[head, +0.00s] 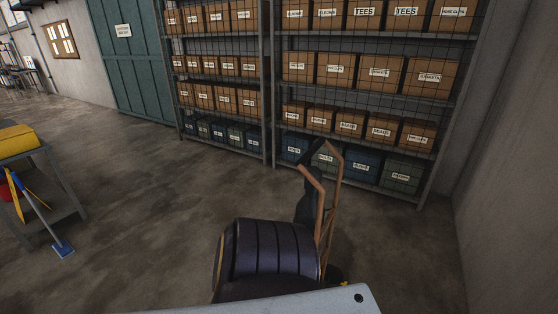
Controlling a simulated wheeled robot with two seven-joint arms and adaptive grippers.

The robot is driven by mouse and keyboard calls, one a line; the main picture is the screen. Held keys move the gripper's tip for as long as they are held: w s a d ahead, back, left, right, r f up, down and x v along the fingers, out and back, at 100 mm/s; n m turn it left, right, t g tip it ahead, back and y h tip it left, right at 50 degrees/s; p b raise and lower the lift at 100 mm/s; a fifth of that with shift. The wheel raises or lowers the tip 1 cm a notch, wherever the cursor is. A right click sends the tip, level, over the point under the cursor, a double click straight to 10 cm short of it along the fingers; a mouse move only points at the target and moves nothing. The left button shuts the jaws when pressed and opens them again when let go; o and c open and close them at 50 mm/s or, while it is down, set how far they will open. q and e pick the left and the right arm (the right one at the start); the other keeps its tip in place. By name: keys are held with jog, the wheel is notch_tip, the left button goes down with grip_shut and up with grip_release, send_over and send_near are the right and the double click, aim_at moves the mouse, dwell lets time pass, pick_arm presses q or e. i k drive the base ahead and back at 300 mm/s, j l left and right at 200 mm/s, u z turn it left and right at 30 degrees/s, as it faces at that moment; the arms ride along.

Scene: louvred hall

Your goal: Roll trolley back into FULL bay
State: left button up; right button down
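A trolley with an orange-brown tubular frame (333,190) stands low in the middle of the head view, close in front of me. Its bent handles rise towards the shelving. A dark, ribbed, drum-like body (272,248) with a yellow edge on its left lies against the frame. A narrow dark shape (306,200) stands beside the handles; I cannot tell what it is. The trolley's lower part and wheels are mostly hidden. No sign reading FULL can be made out. Neither of my grippers can be made out.
Tall shelving (269,100) with labelled cartons and bins crosses the back. A teal cabinet (130,65) stands back left. A workbench (65,190) with a yellow case (15,139) and a blue-headed broom (62,248) is at left. Concrete floor is clear between; a wall closes the right.

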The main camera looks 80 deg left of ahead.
aim_at(310, 210)
jog(key=u, duration=2.45)
